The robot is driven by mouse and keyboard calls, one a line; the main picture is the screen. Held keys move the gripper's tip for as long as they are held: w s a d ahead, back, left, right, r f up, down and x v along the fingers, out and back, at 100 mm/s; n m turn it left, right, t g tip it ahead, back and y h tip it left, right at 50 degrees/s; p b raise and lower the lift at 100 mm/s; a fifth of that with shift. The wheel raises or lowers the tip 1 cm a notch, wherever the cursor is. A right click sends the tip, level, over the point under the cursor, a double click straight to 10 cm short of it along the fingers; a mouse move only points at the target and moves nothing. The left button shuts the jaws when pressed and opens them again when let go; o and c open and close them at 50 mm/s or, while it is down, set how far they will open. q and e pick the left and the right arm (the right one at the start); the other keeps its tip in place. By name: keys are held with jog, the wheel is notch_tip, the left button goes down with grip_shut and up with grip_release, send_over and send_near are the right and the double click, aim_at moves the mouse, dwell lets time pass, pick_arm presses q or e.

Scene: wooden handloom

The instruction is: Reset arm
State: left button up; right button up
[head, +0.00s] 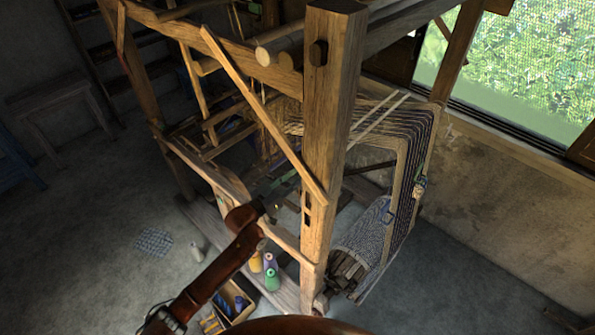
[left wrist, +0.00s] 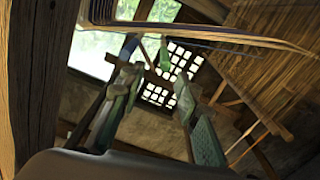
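The wooden handloom (head: 330,130) fills the middle of the head view. My left arm reaches up from the bottom of that view, and its left gripper (head: 283,190) is by the loom's near post, inside the frame and partly hidden by the slanted brace. In the left wrist view the two fingers of this gripper (left wrist: 158,95) stand apart. I see nothing clearly held between them. A small green shape (left wrist: 165,58) shows beyond the gap, and I cannot tell what it is. A dark wooden post (left wrist: 36,80) stands close at the left. My right gripper is not in view.
Yarn cones (head: 271,278) stand at the loom's foot, beside a box (head: 236,298) of coloured spools. A patterned cloth (head: 154,242) lies on the floor. Warp threads (head: 415,150) hang on the loom's right side; they also cross the left wrist view (left wrist: 210,35). The floor at left is mostly clear.

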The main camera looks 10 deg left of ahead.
pick_arm(q)
jog(key=s+a+f+n+g+y, duration=0.1)
jog(key=s+a+f+g+y, duration=0.15)
jog(key=s+a+f, duration=0.6)
jog(key=s+a+f+n+g+y, duration=0.1)
jog(key=s+a+f+g+y, duration=0.3)
jog(key=s, duration=0.8)
jog(key=s+a+f+n+g+y, duration=0.1)
jog(key=s+a+f+y, duration=0.1)
jog(key=s+a+f, duration=0.5)
jog(key=s+a+f+n+g+y, duration=0.1)
jog(key=s+a+g, duration=0.1)
jog(key=s, duration=0.7)
jog(key=s+a+f+g+y, duration=0.2)
jog(key=s+a, duration=0.1)
jog(key=s, duration=0.7)
notch_tip(320, 180, down, 39)
jog(key=s+d+g+h+b, duration=0.1)
jog(key=d+b, duration=0.1)
jog(key=b, duration=0.7)
jog(key=s+f+b, duration=0.3)
jog(key=s+f, duration=0.7)
jog(key=f, duration=0.2)
jog(key=s+f+g+b, duration=0.1)
jog(key=s+f+b, duration=0.3)
jog(key=s+f, duration=0.5)
notch_tip(320, 180, down, 3)
jog(key=shift+s+a+m, duration=0.2)
jog(key=shift+s+m, duration=0.15)
jog(key=shift+m, duration=0.05)
